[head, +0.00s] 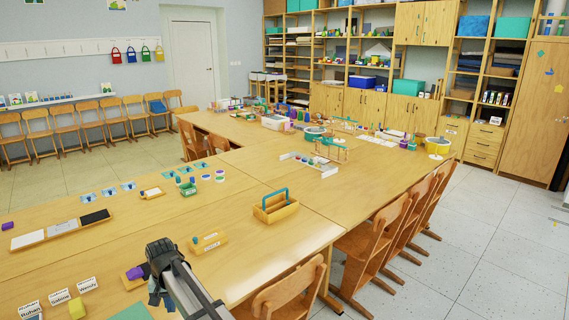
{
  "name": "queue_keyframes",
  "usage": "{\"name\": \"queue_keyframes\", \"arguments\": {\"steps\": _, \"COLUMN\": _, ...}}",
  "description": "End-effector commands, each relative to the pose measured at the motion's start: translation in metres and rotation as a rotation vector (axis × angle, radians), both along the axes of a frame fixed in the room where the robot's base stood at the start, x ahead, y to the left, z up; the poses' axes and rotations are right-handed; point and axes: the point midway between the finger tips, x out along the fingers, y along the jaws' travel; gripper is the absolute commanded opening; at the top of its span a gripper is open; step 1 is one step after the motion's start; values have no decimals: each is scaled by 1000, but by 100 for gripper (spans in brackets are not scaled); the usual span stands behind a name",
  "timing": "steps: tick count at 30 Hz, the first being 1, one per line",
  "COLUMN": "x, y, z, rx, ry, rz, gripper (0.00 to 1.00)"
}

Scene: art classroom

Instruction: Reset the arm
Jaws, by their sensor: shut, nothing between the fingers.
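My gripper (157,290) shows at the bottom left of the head view, low over the near table (120,255).
A chair (285,292) stands at right. The table between them is mostly clear.

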Motion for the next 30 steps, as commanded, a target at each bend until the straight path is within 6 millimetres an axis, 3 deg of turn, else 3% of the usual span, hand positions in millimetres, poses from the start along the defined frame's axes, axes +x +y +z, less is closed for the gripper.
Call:
{"name": "queue_keyframes", "arguments": {"steps": 1, "x": -17, "y": -35, "z": -13, "rx": 23, "ry": 1, "rz": 4, "gripper": 0}}
{"name": "queue_keyframes", "arguments": {"steps": 3, "x": -31, "y": -71, "z": -27, "rx": 63, "ry": -4, "rz": 17, "gripper": 0}}
{"name": "queue_keyframes", "arguments": {"steps": 9, "x": -63, "y": -160, "z": -69, "rx": 147, "ry": -23, "rz": 32, "gripper": 0}}
{"name": "queue_keyframes", "arguments": {"steps": 20, "x": -76, "y": -266, "z": -163, "rx": 73, "ry": 57, "rz": -34, "gripper": 0}}
{"name": "queue_keyframes", "arguments": {"steps": 30, "x": -118, "y": -367, "z": -249, "rx": -22, "ry": 183, "rz": -109, "gripper": 0}}
